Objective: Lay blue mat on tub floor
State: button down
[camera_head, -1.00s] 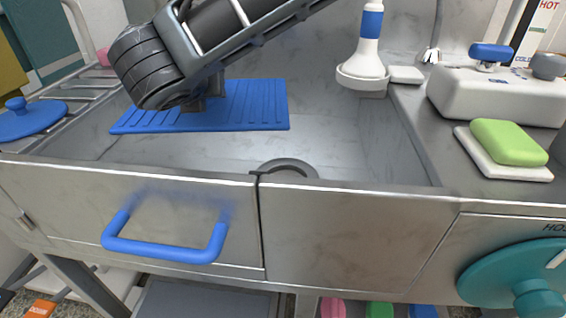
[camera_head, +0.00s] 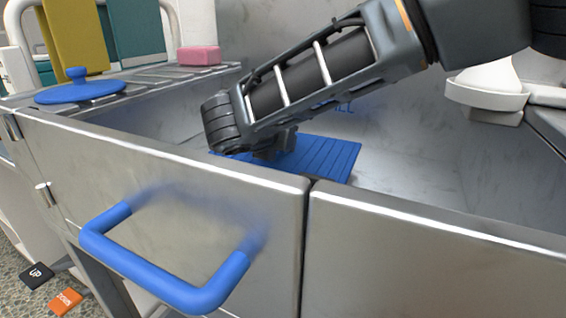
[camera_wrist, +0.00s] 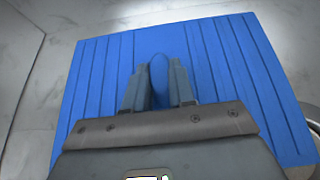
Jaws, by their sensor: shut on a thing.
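The blue ribbed mat (camera_head: 335,156) is inside the metal tub (camera_head: 420,170), its near side hidden by the tub's front wall. My gripper (camera_head: 273,148) is low in the tub over the mat. In the wrist view the mat (camera_wrist: 230,55) lies flat and spread below my gripper (camera_wrist: 158,78). The two fingers are closed around a raised blue grip near the mat's middle. Grey tub surface shows beyond the mat's far edge. I cannot tell whether the mat's underside touches the tub floor.
A blue handle (camera_head: 170,265) sticks out from the tub's front. A blue lid (camera_head: 80,92) and a pink block (camera_head: 198,54) rest on the left ledge. A white shower head holder (camera_head: 487,92) is at the right. A round metal rim (camera_wrist: 308,112) lies near the mat's right edge.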

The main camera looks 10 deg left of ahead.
aim_at(278, 156)
notch_tip(278, 156, down, 4)
jog(key=shift+a+f+b, duration=0.1)
jog(key=shift+b, duration=1.05)
jog(key=c, duration=0.9)
grip_release()
jog(key=shift+c, duration=0.2)
jog(key=p+v, duration=0.3)
jog(key=v, duration=0.4)
jog(key=shift+s, duration=0.2)
